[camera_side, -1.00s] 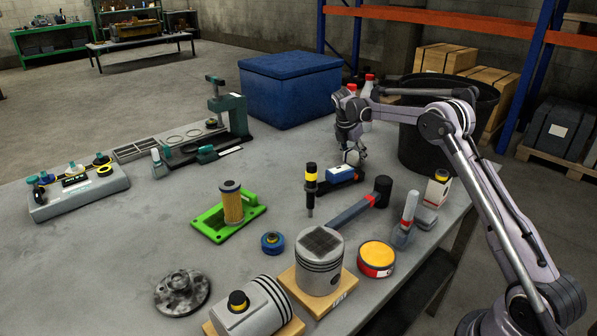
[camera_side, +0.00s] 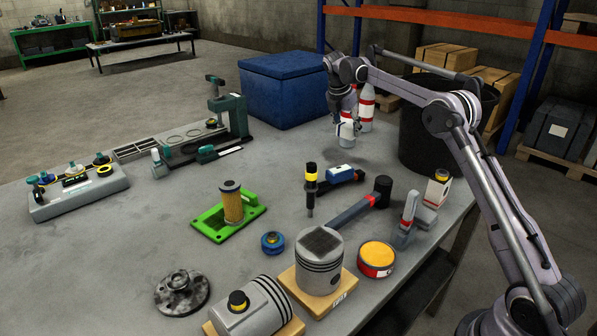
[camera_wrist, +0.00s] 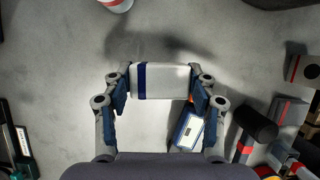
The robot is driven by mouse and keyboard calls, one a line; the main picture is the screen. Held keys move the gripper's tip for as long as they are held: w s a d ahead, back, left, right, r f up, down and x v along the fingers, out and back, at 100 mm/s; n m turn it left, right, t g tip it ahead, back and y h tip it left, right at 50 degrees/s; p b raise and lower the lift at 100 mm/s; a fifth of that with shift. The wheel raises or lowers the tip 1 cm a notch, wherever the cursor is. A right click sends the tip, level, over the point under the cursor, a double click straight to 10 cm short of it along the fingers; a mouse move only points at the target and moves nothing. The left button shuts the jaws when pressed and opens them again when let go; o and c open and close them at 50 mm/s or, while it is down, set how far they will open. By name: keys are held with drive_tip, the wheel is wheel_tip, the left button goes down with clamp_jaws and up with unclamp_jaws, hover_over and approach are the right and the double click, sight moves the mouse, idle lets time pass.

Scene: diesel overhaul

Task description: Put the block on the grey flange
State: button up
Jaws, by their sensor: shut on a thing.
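In the wrist view, my gripper (camera_wrist: 162,90) is shut on a pale grey-white block (camera_wrist: 172,80) with a dark blue band near its left end. The block lies crosswise between the fingertips, above the table. In the side view, my gripper (camera_side: 346,122) is raised at the table's far side, beside the bottles, and I cannot clearly pick out the block there. The grey flange (camera_side: 181,291), a round mottled metal piece with a raised hub, lies at the table's near left, well away from my gripper. It is not in the wrist view.
A blue-and-white item (camera_side: 340,171), also in the wrist view (camera_wrist: 188,129), lies below my gripper. A black-headed mallet (camera_side: 365,200), green plate with yellow filter (camera_side: 232,207) and upright piston (camera_side: 319,262) stand nearer. A white bottle (camera_side: 366,110) stands close by. Table is bare left of the flange.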

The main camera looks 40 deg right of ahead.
drive_tip(key=a+r+n+t, duration=0.1)
drive_tip(key=a+r+n, duration=0.1)
drive_tip(key=a, duration=1.3)
drive_tip(key=a+r+n+t, duration=0.1)
drive_tip(key=a+r+n, duration=0.1)
drive_tip(key=a, duration=1.4)
drive_tip(key=n+y, duration=0.1)
drive_tip(key=n, duration=0.3)
hover_over(180, 271)
drive_tip(key=s, duration=0.1)
drive_tip(key=shift+t, duration=0.4)
drive_tip(key=f, duration=0.4)
drive_tip(key=shift+a+f, duration=0.55)
drive_tip(key=shift+a, duration=0.05)
drive_tip(key=shift+f, duration=1.95)
drive_tip(key=shift+f, duration=0.15)
drive_tip(key=o, duration=1.2)
drive_tip(key=shift+o, duration=0.2)
